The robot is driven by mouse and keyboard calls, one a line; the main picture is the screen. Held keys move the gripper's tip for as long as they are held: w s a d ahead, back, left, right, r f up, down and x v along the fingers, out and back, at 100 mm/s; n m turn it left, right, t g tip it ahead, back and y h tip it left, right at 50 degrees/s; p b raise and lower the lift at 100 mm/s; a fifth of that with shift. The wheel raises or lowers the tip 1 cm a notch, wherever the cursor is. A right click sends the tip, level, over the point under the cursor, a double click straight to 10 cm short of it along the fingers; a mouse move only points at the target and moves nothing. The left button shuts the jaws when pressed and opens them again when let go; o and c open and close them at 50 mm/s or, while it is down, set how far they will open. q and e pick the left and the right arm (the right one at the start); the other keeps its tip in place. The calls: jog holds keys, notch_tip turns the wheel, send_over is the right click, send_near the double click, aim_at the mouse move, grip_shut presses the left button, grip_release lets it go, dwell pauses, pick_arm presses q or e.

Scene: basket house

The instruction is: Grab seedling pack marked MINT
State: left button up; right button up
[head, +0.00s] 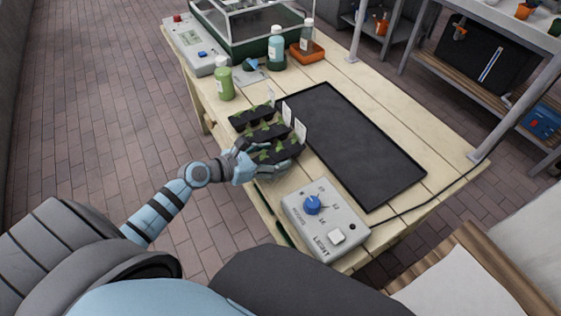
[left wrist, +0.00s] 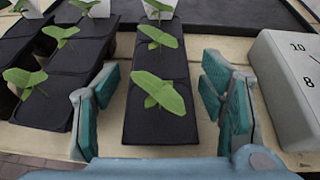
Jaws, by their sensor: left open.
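Three black seedling packs with small green sprouts and white label cards stand side by side on the table's left part. The nearest pack (head: 284,152) also shows in the left wrist view (left wrist: 160,125), with its near end between my fingers. The middle pack (head: 266,132) and the far pack (head: 252,117) lie beyond it. The label wording is not readable in either view, so I cannot tell which is MINT. My left gripper (head: 262,168) is open, its teal fingers on both sides of the nearest pack in the left wrist view, with visible gaps. My right gripper is not in view.
A black tray (head: 350,145) lies right of the packs. A grey light control box (head: 325,220) with a blue knob stands close to my left gripper's right. A green bottle (head: 224,82) stands behind the packs. A blue bottle (head: 275,50) is farther back.

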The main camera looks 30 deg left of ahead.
pick_arm(q)
jog(key=shift+x, duration=0.85)
jog(key=shift+s, duration=0.1)
jog(key=c, duration=1.4)
jog(key=shift+r, duration=0.1)
